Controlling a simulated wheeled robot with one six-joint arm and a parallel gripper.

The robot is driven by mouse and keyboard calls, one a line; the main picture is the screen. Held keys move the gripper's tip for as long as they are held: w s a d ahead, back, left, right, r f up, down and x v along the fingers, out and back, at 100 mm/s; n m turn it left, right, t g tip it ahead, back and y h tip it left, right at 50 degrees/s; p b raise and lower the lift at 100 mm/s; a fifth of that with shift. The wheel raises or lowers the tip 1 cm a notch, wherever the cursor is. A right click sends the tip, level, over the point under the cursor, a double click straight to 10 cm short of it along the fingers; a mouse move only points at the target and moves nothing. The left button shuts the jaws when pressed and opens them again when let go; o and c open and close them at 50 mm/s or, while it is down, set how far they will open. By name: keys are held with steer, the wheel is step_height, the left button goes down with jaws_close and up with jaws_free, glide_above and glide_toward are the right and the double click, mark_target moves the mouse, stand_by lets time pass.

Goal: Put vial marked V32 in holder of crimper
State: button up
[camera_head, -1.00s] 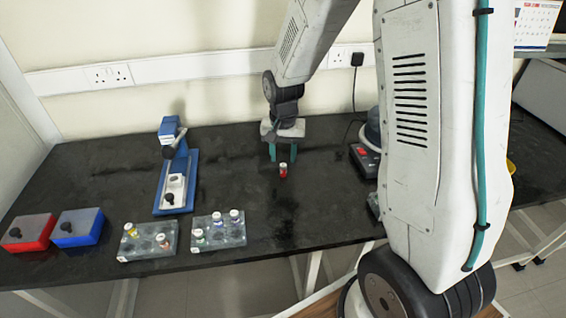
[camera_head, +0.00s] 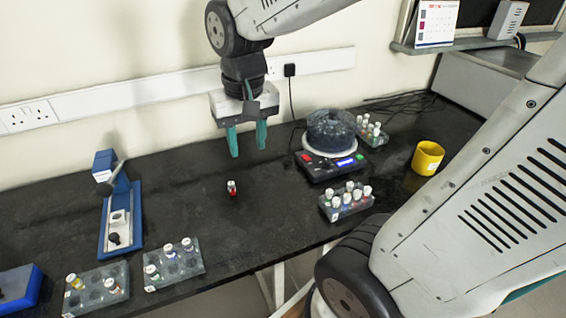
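A small vial with a white cap and red body (camera_head: 231,190) stands alone and upright on the bench; I cannot read its mark. The blue crimper (camera_head: 107,210) stands to its left, with a raised lever and a white holder (camera_head: 119,218) on its base. My gripper (camera_head: 248,152) points down above the bench, behind and slightly right of the lone vial. Its two teal fingers are apart with nothing between them. More capped vials stand in the two front-left racks (camera_head: 187,270) (camera_head: 83,301), and in a rack at right (camera_head: 345,207). No vial mark is legible, so I cannot tell which is V32.
A device with a dark round bowl (camera_head: 331,130) stands right of my gripper. Behind it is another vial rack (camera_head: 372,136); a yellow cup (camera_head: 427,158) is further right. A blue box (camera_head: 18,290) sits at the left edge. The bench around the lone vial is clear.

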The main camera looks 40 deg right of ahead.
steer(key=shift+o, duration=0.6)
steer(key=s+a+r+n, duration=0.1)
steer(key=s+r+n, duration=0.1)
steer(key=s, duration=1)
steer(key=shift+n+t, duration=0.3)
steer(key=shift+n, duration=0.1)
steer(key=n+g, duration=0.2)
steer(key=n, duration=0.3)
glide_above(231, 183)
steer(key=a, duration=0.1)
step_height(231, 183, down, 17)
steer(key=shift+w+f, duration=0.1)
steer(key=shift+w, duration=0.05)
steer(key=shift+f+n+t, duration=0.1)
steer(key=shift+n+t, duration=0.2)
steer(key=f, duration=0.5)
steer(key=d+f, duration=0.1)
steer(key=f, duration=0.1)
steer(key=shift+f, duration=0.2)
jaws_close()
